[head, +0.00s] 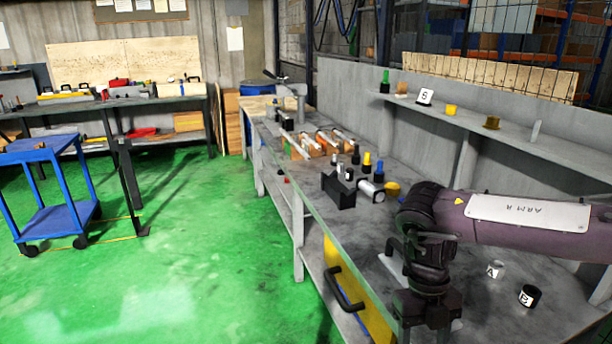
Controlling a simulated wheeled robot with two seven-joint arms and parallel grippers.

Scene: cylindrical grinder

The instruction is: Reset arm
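My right arm (520,215), purple with a pale plate marked "ARM R", comes in from the right over the grey workbench (440,205). Its dark wrist bends down, and my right gripper (428,315) is low at the bottom of the head view, near the bench's front edge. Its fingertips are not clearly seen, so I cannot tell whether it is open or shut. I see nothing held in it. My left gripper is not in view.
A black block (338,190) and several coloured-top tools stand farther back. A yellow panel (345,285) with a black handle is below the bench edge. The green floor (200,250) is mostly clear beside a blue cart (55,218).

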